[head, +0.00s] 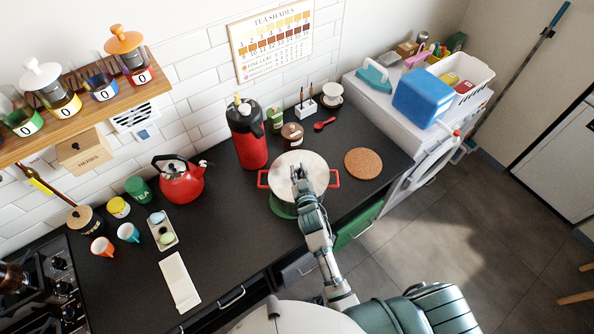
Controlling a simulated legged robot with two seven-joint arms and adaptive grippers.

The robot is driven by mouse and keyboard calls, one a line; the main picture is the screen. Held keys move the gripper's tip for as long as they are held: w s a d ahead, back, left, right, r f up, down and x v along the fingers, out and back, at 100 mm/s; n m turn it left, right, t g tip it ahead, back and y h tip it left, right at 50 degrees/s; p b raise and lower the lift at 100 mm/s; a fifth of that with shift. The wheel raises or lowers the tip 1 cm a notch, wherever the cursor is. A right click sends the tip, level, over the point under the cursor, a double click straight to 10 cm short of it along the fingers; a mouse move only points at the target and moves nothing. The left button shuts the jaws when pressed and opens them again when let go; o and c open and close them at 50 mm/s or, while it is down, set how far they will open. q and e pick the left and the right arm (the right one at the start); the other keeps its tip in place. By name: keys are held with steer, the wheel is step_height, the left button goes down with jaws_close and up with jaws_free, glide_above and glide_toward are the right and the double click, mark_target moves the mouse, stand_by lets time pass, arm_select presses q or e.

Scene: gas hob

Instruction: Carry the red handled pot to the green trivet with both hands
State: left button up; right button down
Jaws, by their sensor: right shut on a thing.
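The pot (282,173) has a pale round top and a red handle on each side. It stands toward the front of the dark counter, with the green trivet (283,209) showing under its front edge. I cannot tell whether it sits fully on the trivet. My right gripper (298,176) reaches over the pot from the front and is shut at the middle of its pale top, seemingly on the lid. The fingers hide what they grip. Both red handles are free of it. My left gripper is out of view.
A cork mat (363,163) lies right of the pot, and a red and black flask (248,135) stands behind left. A brown jar (292,135) and red spoon (325,124) are behind. A red kettle (180,180) stands left. Counter between kettle and pot is clear.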

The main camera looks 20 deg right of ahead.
steer(key=shift+f, duration=0.1)
steer(key=c, duration=0.9)
jaws_free()
steer(key=o, duration=0.5)
steer(key=shift+c, duration=0.2)
step_height(320, 180, up, 7)
steer(key=p, duration=0.7)
jaws_close()
steer(key=shift+f, duration=0.2)
stand_by(0.4)
